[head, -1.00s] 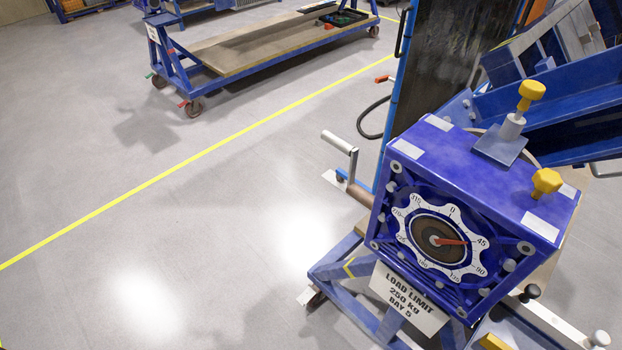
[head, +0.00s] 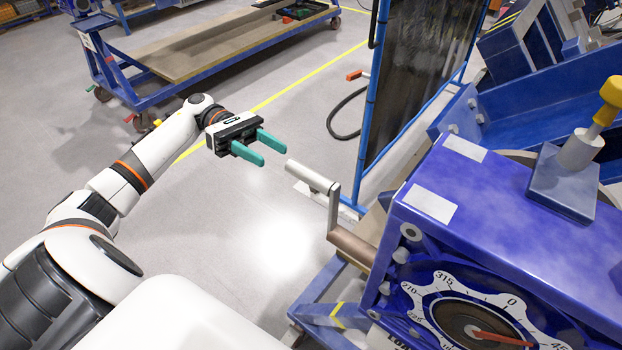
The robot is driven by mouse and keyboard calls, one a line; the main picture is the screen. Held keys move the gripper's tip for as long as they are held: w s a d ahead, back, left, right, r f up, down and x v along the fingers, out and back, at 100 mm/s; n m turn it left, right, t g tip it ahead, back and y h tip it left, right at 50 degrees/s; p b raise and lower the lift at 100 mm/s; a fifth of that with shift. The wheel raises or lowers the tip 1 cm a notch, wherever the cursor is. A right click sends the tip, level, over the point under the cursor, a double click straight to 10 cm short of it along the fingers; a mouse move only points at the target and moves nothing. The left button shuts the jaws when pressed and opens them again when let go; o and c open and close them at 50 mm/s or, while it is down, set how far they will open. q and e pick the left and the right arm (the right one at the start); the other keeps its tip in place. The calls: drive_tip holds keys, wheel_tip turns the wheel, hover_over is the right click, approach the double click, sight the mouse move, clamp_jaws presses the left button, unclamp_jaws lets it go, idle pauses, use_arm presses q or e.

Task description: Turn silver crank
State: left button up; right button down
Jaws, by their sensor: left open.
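The silver crank (head: 333,205) sticks out from the left side of the blue gearbox (head: 470,210). Its grey handle (head: 308,176) points up and to the left, and its arm runs down to a brownish shaft (head: 352,246). My left gripper (head: 260,150) is to the upper left of the handle, with its two green fingers apart and nothing between them. The fingers point toward the handle with a gap in the picture. The dial (head: 470,315) on the gearbox front has a red pointer (head: 503,339) and is partly cut off at the bottom. My right gripper is not in view.
A dark panel with a blue frame (head: 418,80) stands behind the crank. A yellow-knobbed pin (head: 612,95) stands on top of the gearbox. A blue trolley (head: 130,82) stands at the back left. The floor left of the crank is mostly clear.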

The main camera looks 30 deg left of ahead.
sight(310, 177)
use_arm(q)
drive_tip(key=d+p, duration=0.1)
drive_tip(key=d, duration=0.2)
drive_tip(key=d+p, duration=0.1)
drive_tip(key=d, duration=0.2)
drive_tip(key=d+p, duration=0.2)
drive_tip(key=d, duration=0.2)
drive_tip(key=shift+s, duration=0.3)
drive_tip(key=shift+d+f, duration=0.15)
drive_tip(key=shift+d, duration=0.3)
drive_tip(key=shift+c, duration=1.1)
clamp_jaws()
